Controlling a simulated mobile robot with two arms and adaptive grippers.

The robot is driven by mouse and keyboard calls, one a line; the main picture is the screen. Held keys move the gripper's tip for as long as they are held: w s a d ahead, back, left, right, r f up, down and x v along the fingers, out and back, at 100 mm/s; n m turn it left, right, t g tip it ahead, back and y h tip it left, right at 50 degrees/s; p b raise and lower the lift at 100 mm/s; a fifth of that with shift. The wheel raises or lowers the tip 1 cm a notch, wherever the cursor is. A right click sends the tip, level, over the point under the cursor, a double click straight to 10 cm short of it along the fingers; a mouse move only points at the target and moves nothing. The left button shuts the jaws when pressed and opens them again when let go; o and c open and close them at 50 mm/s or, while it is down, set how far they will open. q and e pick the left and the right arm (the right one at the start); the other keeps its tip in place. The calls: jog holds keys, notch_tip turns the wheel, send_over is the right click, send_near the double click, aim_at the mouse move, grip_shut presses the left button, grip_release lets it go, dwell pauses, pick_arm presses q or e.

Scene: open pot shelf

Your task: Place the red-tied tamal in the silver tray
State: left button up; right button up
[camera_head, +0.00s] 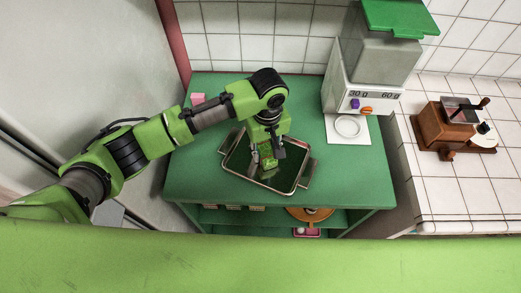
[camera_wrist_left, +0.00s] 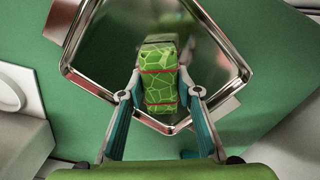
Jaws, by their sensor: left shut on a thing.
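The silver tray (camera_head: 297,177) lies on the green table, turned at an angle, with a handle at each end. Its shiny rim also shows in the left wrist view (camera_wrist_left: 92,84). My left gripper (camera_head: 266,160) is over the tray, pointing down. In the left wrist view my left gripper (camera_wrist_left: 159,97) is shut on the tamal (camera_wrist_left: 159,76), a green block with a pale vein pattern and red ties around it. The tamal also shows in the head view (camera_head: 268,161). It is within the tray's outline; I cannot tell whether it touches the tray bottom. My right gripper is not in view.
The green table (camera_head: 340,180) has free room around the tray. A dispenser machine (camera_head: 366,75) with a green lid stands at the back right. A wooden grinder (camera_head: 448,125) is on the tiled counter.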

aim_at(268, 152)
pick_arm(q)
jog(key=shift+s+d+r, duration=0.1)
jog(key=shift+s+d, duration=0.05)
jog(key=shift+d, duration=0.05)
jog(key=shift+s+d, duration=0.15)
jog(key=shift+d, duration=0.05)
jog(key=o, duration=1.2)
jog(key=shift+a+f, duration=0.1)
jog(key=shift+f, duration=0.1)
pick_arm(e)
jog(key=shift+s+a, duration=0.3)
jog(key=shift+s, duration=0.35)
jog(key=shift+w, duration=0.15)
pick_arm(q)
jog(key=shift+r, duration=0.25)
notch_tip(268, 152, up, 12)
jog(key=shift+b, duration=0.9)
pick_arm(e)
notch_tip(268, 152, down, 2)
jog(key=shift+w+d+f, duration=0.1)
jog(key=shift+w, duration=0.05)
